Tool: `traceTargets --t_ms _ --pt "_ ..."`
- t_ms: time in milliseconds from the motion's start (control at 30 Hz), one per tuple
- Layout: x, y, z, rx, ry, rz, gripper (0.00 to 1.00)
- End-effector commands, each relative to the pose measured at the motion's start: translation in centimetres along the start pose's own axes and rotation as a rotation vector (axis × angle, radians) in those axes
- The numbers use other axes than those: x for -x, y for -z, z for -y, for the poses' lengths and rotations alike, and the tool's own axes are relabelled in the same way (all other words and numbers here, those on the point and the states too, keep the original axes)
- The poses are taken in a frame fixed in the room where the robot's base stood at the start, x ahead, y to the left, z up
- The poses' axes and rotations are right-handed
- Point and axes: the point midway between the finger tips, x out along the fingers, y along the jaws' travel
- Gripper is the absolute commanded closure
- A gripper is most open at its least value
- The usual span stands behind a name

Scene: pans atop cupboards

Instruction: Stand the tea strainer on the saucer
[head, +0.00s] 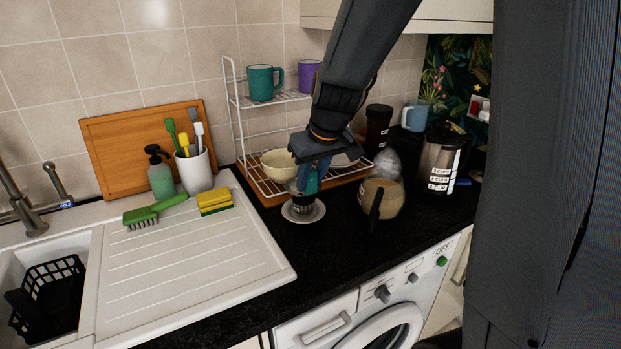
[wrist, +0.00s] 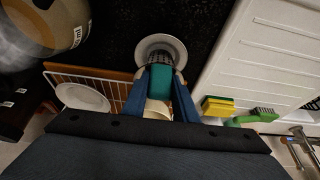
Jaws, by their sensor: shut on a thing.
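The tea strainer has a teal handle (head: 311,184) and a dark mesh cup (head: 303,204). It is roughly upright, with its cup over the middle of the pale saucer (head: 289,216) on the black worktop. I cannot tell whether the cup touches the saucer. My gripper (head: 308,178) is shut on the teal part from above. In the wrist view the blue fingers (wrist: 166,98) flank the teal handle (wrist: 161,78), and the mesh cup (wrist: 160,57) covers part of the saucer (wrist: 160,39).
A wire rack (head: 240,130) with a cream bowl (head: 279,163) and mugs stands close behind my gripper. A glass coffee jug (head: 384,200) stands close on the right. The white draining board (head: 190,255) is on the left. Bare black worktop lies in front of the saucer.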

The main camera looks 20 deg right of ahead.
Motion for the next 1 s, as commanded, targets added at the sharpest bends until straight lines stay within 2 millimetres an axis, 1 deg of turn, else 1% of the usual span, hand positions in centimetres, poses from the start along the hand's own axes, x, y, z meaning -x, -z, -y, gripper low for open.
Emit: traceTargets --t_ms 700,733,800,833,867,1000 --pt "-1.3 -0.5 0.0 0.000 0.000 0.000 1.00" --pt "-1.2 -0.5 0.0 0.000 0.000 0.000 0.71" --pt "-1.2 -0.5 0.0 0.000 0.000 0.000 0.59" --pt "-1.2 -0.5 0.0 0.000 0.000 0.000 0.54" --pt "-1.2 -0.5 0.0 0.000 0.000 0.000 0.52" --pt "-1.2 -0.5 0.0 0.000 0.000 0.000 0.52"
